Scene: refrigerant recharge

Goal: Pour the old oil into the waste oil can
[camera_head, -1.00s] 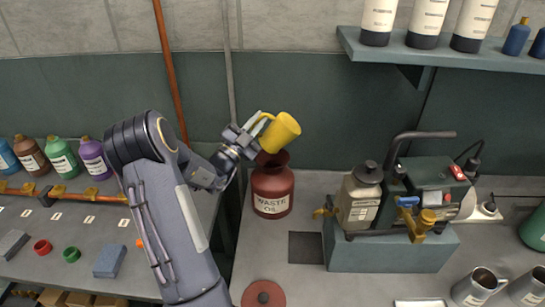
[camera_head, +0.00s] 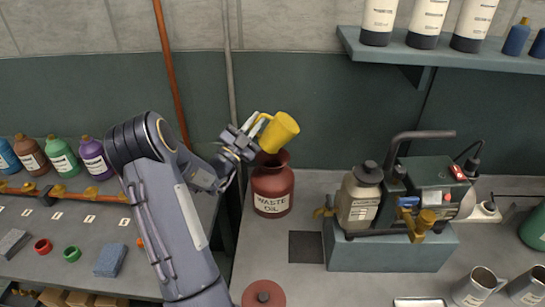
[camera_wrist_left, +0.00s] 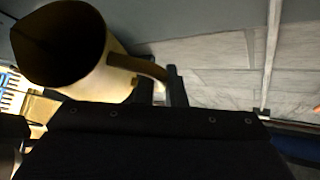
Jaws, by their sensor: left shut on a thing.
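The yellow mug (camera_head: 279,131) is tilted above the mouth of the red waste oil can (camera_head: 272,188), which stands upright on the bench. My left gripper (camera_head: 258,121) is shut on the mug's handle, left of the cup body. In the left wrist view the mug (camera_wrist_left: 113,68) shows its dark inside, and its handle runs to the gripper fingers (camera_wrist_left: 170,88). No stream of oil can be made out. Whether oil is left in the mug is too dark to tell. My right gripper is not in view.
A red round lid (camera_head: 263,294) lies in front of the can. A pump unit (camera_head: 425,190) on a block (camera_head: 390,252) stands to the right, with metal mugs (camera_head: 478,287) at the front right. Several coloured bottles (camera_head: 62,157) stand at left. A shelf (camera_head: 450,52) overhangs at upper right.

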